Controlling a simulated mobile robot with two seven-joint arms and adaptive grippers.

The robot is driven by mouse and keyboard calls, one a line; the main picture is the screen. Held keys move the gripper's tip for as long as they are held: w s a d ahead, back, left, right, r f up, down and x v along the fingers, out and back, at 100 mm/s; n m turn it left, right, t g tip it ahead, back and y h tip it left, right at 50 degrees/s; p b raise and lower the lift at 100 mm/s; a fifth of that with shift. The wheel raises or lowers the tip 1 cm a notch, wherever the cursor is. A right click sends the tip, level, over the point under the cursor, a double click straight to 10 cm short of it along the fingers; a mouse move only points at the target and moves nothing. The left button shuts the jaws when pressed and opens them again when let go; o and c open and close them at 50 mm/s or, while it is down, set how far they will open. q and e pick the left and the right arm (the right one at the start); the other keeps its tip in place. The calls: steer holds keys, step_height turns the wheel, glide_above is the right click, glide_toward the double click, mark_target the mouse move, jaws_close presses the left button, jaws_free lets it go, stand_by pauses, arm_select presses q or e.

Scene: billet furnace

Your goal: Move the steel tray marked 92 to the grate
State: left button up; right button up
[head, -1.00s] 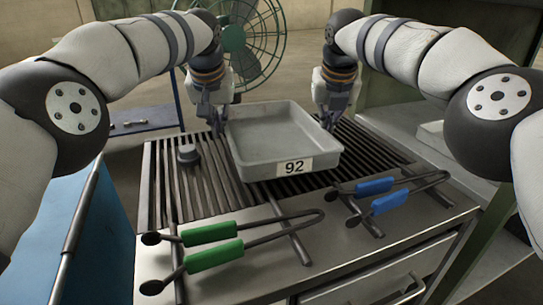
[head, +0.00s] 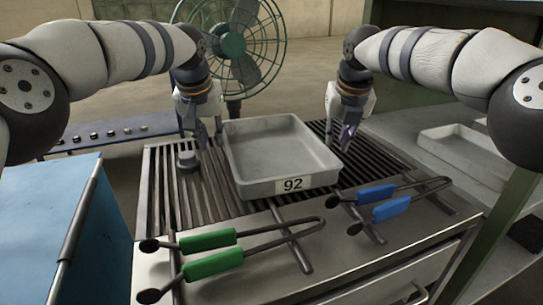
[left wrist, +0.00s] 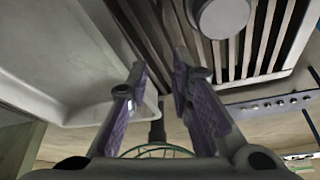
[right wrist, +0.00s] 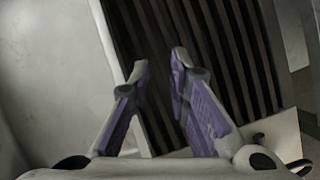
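The grey steel tray marked 92 (head: 290,183) sits level on the slatted grate (head: 175,193), its label facing me. My left gripper (head: 207,146) is open and empty beside the tray's left wall. In the left wrist view the tray's rim (left wrist: 92,113) is next to one finger, and grate slats show behind the fingers (left wrist: 158,90). My right gripper (head: 341,143) is open beside the tray's right wall. In the right wrist view the tray (right wrist: 50,70) fills the left side, its edge passing behind one finger (right wrist: 155,80).
Green-handled tongs (head: 210,240) and blue-handled tongs (head: 376,193) lie in front of the tray. A round grey weight-like piece (head: 188,160) stands on the grate at left. Another light tray (head: 470,150) is on the right bench. A green fan (head: 235,45) stands behind.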

arm_select(q)
steer(key=shift+r, duration=0.1)
arm_select(e)
steer(key=shift+r, duration=0.25)
arm_select(q)
steer(key=v, duration=1.1)
steer(key=shift+s+r, duration=0.15)
steer(key=shift+r, duration=0.25)
arm_select(e)
steer(key=v, duration=1.1)
steer(key=shift+s+r, duration=0.2)
steer(key=shift+r, duration=0.05)
steer(key=shift+f, duration=0.1)
